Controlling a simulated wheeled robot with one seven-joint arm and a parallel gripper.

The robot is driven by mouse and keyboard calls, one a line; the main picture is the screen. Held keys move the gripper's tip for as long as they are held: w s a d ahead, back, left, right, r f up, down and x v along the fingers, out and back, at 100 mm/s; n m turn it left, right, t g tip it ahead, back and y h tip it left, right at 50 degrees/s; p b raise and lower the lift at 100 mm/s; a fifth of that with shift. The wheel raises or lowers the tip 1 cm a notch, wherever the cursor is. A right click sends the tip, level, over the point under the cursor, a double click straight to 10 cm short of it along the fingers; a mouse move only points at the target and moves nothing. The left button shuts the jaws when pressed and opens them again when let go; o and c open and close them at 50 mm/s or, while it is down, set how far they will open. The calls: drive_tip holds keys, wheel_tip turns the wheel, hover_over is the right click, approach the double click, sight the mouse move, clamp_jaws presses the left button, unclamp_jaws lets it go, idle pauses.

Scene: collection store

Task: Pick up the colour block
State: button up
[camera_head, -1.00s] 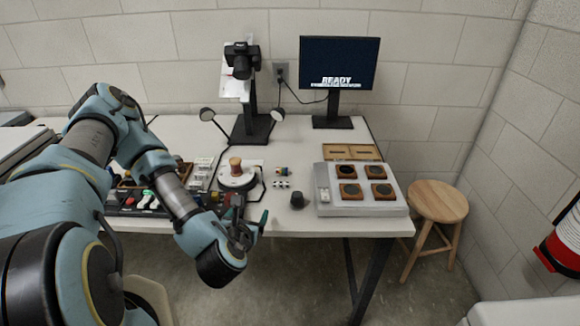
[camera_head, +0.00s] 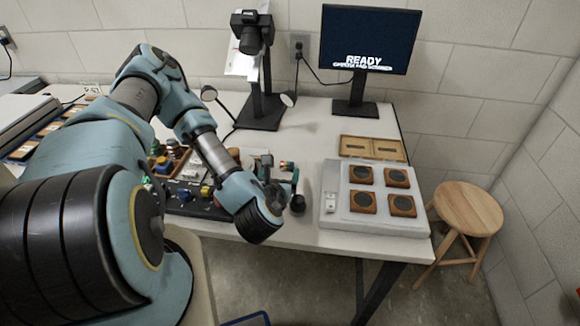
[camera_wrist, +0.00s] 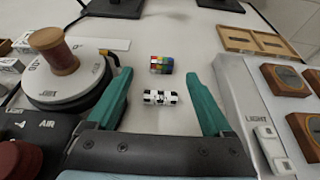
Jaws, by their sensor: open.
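The colour block (camera_wrist: 161,64) is a small block with several coloured patches, lying on the white table; in the head view (camera_head: 288,166) it shows beside my gripper's fingers. My gripper (camera_wrist: 160,72) is open and empty, with its two green fingers spread to the left and right of the block in the wrist view. The fingers appear apart from the block; their height above the table is hard to tell. A black-and-white checked block (camera_wrist: 160,97) lies nearer to my palm, between the fingers.
A round turntable with a wooden spool (camera_wrist: 54,52) stands close on the left. A grey-white panel (camera_head: 376,222) with brown square pieces is on the right. A camera stand (camera_head: 262,105) and monitor (camera_head: 366,50) stand behind.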

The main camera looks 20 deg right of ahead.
sight(287, 163)
drive_tip(key=x, duration=0.3)
drive_tip(key=shift+w+d+p, duration=0.1)
drive_tip(key=shift+w+p, duration=0.05)
drive_tip(key=shift+p, duration=0.15)
drive_tip(key=shift+p+x, duration=1.3)
drive_tip(key=shift+x, duration=1.6)
drive_tip(key=shift+d+f, duration=0.1)
drive_tip(key=shift+c, duration=0.3)
clamp_jaws()
